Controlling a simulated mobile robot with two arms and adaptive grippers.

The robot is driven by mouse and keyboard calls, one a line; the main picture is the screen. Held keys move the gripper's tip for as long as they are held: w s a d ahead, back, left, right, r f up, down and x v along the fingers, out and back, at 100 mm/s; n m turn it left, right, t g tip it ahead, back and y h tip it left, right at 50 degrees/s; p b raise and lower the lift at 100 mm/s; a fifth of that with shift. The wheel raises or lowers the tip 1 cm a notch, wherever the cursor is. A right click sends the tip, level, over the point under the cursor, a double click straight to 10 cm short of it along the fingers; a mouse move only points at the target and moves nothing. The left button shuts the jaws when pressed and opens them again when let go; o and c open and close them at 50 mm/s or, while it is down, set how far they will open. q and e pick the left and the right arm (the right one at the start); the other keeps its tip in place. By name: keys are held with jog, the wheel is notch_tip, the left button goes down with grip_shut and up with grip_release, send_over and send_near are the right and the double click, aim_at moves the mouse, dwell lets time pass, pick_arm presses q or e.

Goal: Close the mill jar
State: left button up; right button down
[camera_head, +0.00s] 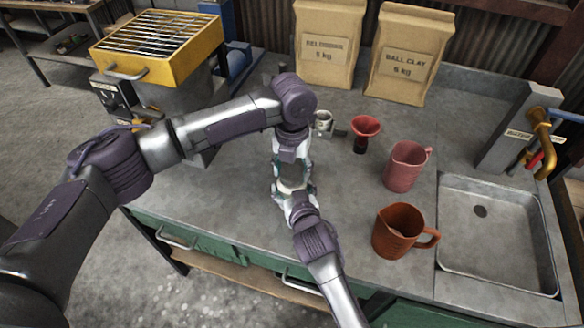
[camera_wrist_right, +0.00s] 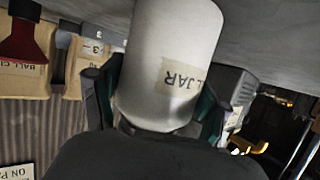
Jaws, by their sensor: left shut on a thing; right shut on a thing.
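The white mill jar (camera_wrist_right: 168,70) fills the middle of the right wrist view, which is upside down; its label ends in "JAR". My right gripper (camera_wrist_right: 158,110) is shut around it, a dark green finger on each side. In the head view the jar (camera_head: 291,185) is a small pale shape between both grippers. My right gripper (camera_head: 294,193) reaches it from the front. My left gripper (camera_head: 291,170) points down directly above it, shut on a grey piece that looks like the lid. Whether lid and jar touch is hidden by the fingers.
A sink (camera_head: 500,240) is at far right, two paper bags (camera_head: 328,45) behind, a yellow grated box (camera_head: 160,45) at left. Counter left of the grippers is clear.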

pick_arm(q)
jog(key=m, duration=0.4)
jog(key=shift+m, duration=0.4)
jog(key=m, duration=0.3)
jog(key=shift+w, duration=0.1)
jog(key=o, duration=1.1)
jog(key=shift+o, duration=0.2)
jog(key=shift+r, duration=2.3)
